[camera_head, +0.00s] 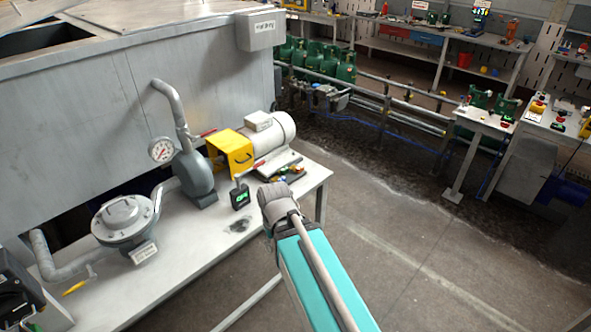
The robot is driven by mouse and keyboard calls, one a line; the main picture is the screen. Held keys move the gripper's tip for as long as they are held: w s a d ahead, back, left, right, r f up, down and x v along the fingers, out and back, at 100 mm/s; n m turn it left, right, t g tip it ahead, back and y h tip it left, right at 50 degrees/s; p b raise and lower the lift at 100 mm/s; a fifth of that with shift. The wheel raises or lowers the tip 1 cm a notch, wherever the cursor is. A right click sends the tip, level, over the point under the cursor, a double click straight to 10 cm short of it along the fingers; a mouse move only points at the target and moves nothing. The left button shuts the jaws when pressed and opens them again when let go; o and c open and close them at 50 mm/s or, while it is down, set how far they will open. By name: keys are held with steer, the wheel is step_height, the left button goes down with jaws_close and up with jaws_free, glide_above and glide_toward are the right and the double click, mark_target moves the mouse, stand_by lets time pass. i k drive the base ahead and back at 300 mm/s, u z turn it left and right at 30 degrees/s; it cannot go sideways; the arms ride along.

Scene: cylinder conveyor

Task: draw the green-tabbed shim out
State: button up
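A pale electric motor (270,132) sits on a base plate at the right end of the grey bench (215,262). Small red, yellow and green pieces (290,174) lie by the motor's near foot. They are too small here to tell which is the green-tabbed shim, or whether it is under the foot. My arm, a teal link with a grey joint, reaches in from the bottom, its joint in front of the bench's right edge. My gripper's fingers cannot be made out.
A yellow coupling guard (231,152), a grey pump (193,172) and a small device with a green display (240,198) stand near the motor. A round flanged housing (124,216) is at left. Dark equipment is cut off at lower left.

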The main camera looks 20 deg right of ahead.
mark_target(283, 171)
steer(key=z, duration=0.4)
steer(key=i, duration=1)
steer(key=u, duration=0.05)
